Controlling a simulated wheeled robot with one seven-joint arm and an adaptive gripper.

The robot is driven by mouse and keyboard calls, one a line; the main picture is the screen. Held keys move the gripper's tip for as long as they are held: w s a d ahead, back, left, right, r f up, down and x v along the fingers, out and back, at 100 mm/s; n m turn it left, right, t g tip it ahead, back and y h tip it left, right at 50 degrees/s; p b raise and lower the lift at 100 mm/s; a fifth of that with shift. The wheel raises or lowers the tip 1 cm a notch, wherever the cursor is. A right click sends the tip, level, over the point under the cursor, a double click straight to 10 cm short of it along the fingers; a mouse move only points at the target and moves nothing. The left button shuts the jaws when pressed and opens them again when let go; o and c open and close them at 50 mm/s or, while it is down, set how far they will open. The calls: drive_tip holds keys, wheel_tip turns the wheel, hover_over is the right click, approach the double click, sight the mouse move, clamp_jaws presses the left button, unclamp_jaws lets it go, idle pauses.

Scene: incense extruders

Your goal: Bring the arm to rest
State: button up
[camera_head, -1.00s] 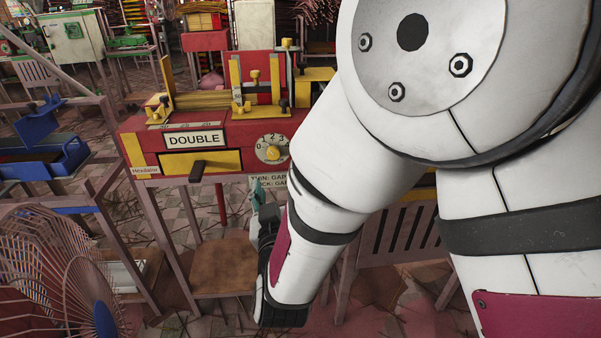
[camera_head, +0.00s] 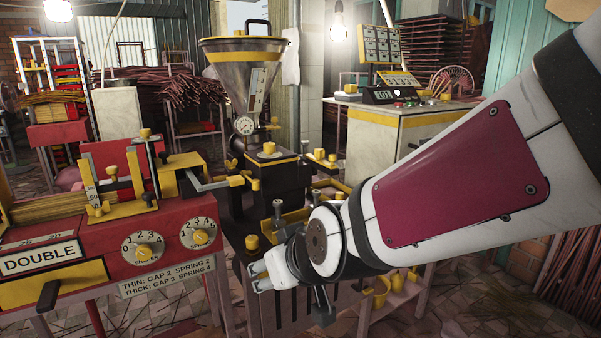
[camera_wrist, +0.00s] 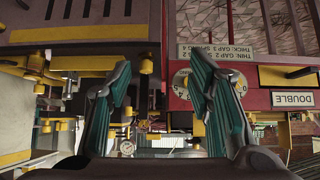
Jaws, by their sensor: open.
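My gripper (camera_wrist: 160,105) shows in the wrist view with its two teal-padded fingers spread apart and nothing between them. In the head view my gripper (camera_head: 262,275) is at the lower middle, at the end of my white arm, in front of the extruder and right of the red machine. The wrist view is upside down relative to the machines. The red machine (camera_head: 110,262) carries a DOUBLE plate, two dials and a lever. It also shows at the right of the wrist view (camera_wrist: 258,98).
A black extruder (camera_head: 275,180) with a clear hopper (camera_head: 243,75) stands behind my gripper. A white cabinet (camera_head: 405,135) with a control panel is at the back right. Yellow cups (camera_head: 380,290) sit on a low shelf. Incense bundles (camera_head: 185,98) lie at the back.

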drive_tip(key=s+d+r+m+g+h, duration=0.1)
drive_tip(key=s+d+m+g+h, duration=0.2)
drive_tip(key=s+d, duration=0.95)
drive_tip(key=s+d+r+m+g+h, duration=0.1)
drive_tip(key=s+d+m+g+h, duration=0.3)
drive_tip(key=s+d, duration=0.9)
wheel_tip(320, 180, up, 29)
drive_tip(key=s+a+t+y+p, duration=0.2)
drive_tip(key=t+p, duration=0.1)
drive_tip(key=p, duration=2.4)
drive_tip(key=shift+s+f+n+p, duration=0.15)
drive_tip(key=shift+s+n+p, duration=0.15)
drive_tip(key=shift+s+n, duration=0.1)
drive_tip(key=shift+a, duration=0.1)
